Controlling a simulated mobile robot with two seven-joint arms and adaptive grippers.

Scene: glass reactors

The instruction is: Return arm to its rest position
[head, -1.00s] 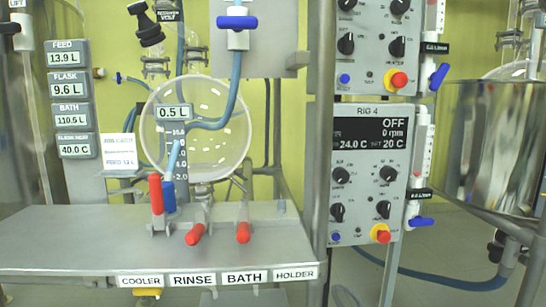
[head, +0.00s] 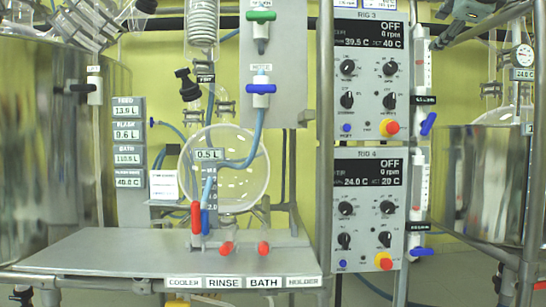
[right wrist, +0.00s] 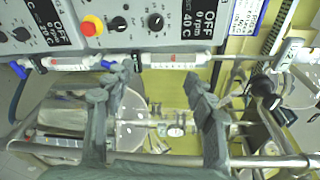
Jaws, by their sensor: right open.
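My right gripper (head: 458,18) shows at the top right edge of the head view, partly cut off, up in front of the steel frame. In the right wrist view my right gripper (right wrist: 152,85) has its two fingers wide apart with nothing held between them. The wrist picture is turned sideways, with instrument panels and glassware beyond the fingers. My left gripper is in neither view.
A steel shelf (head: 110,255) carries red-handled valves below a round flask (head: 245,185). The RIG 3 panel (head: 350,100) and RIG 4 panel (head: 350,220) both read OFF. Steel vessels stand at left (head: 50,150) and right (head: 470,185). Bars and tubing crowd the upper right.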

